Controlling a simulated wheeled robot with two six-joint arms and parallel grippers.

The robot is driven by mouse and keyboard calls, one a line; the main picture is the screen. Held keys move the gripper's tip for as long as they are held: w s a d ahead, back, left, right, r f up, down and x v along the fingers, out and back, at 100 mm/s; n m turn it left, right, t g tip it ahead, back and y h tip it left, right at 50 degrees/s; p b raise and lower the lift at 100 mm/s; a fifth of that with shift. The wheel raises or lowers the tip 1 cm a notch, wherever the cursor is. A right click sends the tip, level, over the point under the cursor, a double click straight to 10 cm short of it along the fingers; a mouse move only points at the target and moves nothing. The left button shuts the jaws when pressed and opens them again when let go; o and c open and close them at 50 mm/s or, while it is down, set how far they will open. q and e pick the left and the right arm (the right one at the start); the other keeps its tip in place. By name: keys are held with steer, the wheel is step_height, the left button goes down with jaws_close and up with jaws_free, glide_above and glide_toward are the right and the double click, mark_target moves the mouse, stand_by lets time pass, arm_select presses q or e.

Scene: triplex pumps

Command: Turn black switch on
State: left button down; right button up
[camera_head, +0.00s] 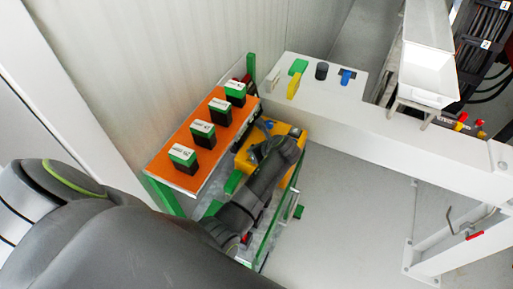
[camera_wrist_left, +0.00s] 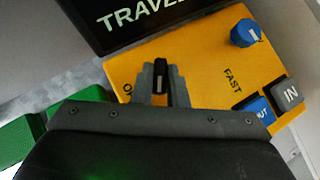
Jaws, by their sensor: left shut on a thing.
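The black switch (camera_wrist_left: 160,78) is a small dark knob with a pale mark on the yellow control panel (camera_wrist_left: 205,62). In the left wrist view my left gripper (camera_wrist_left: 160,85) has its two grey fingers closed on either side of it. A label beginning with "O" beside the fingers is partly hidden. In the head view the yellow panel (camera_head: 297,134) is mostly covered by my left arm and gripper (camera_head: 262,150), and the switch is hidden there. My right gripper is in neither view.
The yellow panel also carries a blue knob (camera_wrist_left: 244,33), a blue button (camera_wrist_left: 258,110) and a grey IN button (camera_wrist_left: 288,92). A black TRAVEL display (camera_wrist_left: 130,18) stands beside it. An orange panel (camera_head: 184,138) with labelled green-black blocks lies left; white beams are right.

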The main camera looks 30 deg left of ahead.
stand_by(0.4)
arm_select(q)
steer(key=c, duration=1.4)
jaws_free()
steer(key=shift+c, duration=0.2)
steer(key=shift+w, duration=0.1)
